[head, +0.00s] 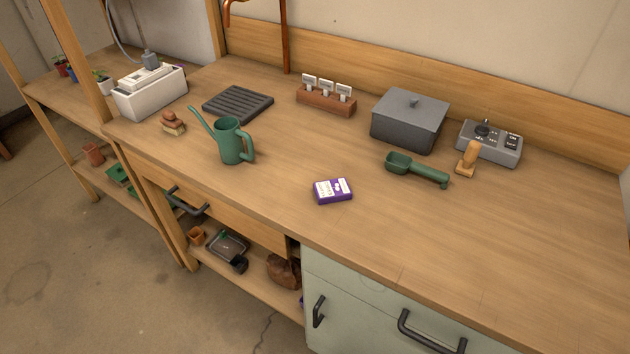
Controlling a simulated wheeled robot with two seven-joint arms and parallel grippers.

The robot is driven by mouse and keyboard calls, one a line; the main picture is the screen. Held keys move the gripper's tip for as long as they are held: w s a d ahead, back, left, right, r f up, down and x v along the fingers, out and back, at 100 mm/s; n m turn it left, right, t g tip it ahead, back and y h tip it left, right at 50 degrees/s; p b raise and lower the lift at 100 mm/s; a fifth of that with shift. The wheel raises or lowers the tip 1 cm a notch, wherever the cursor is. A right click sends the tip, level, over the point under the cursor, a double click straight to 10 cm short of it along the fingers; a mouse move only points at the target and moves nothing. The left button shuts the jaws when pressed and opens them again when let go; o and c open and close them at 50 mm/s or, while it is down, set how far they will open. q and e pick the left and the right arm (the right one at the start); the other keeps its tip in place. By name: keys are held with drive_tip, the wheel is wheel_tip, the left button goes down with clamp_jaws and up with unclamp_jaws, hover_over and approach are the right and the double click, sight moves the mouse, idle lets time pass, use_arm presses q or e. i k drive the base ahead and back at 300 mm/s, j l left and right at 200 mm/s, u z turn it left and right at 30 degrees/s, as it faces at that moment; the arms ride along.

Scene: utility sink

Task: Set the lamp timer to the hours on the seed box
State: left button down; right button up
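A grey device with a black knob and dark labelled panels (490,142), likely the lamp timer, sits at the back right of the bench. Its knob setting is too small to read. A wooden stamp-like tool stands in front of it and hides a little of its front. Neither of my grippers is in view.
A grey lidded box (409,120), a label holder (326,99), a black ribbed tray (238,104) and a green watering can (230,141) stand further left. The bench's front right is clear.

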sight(482, 130)
drive_tip(key=k+l, duration=0.8)
drive_tip(key=i+j+z, duration=0.1)
drive_tip(key=z, duration=1.35)
